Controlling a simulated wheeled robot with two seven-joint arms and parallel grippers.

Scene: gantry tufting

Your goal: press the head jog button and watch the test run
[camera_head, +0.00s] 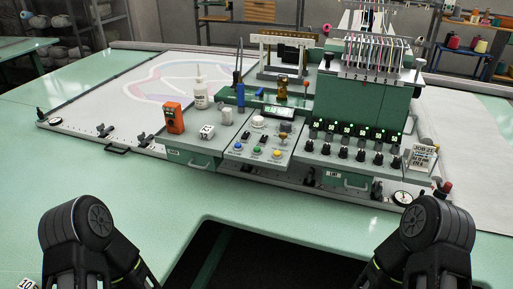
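A control panel (259,135) sits at the front of the green tufting machine, with a small lit display (279,113) at its back. Along its front edge are small coloured buttons, among them a blue button (239,146) and a yellow button (277,152). The labels are too small to read, so I cannot tell which is the head jog button. The tufting head (367,105) stands right of the panel, with threads above and a row of lit green readouts and black knobs below. My two dark arms show at the bottom corners, well short of the panel; neither gripper shows.
Left of the panel stand an orange handheld device (174,117), a white bottle (201,88) and a white cube (207,131). A round gauge (402,197) and a job card (421,158) are at the right. The pale green table has a dark cut-out at the front.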

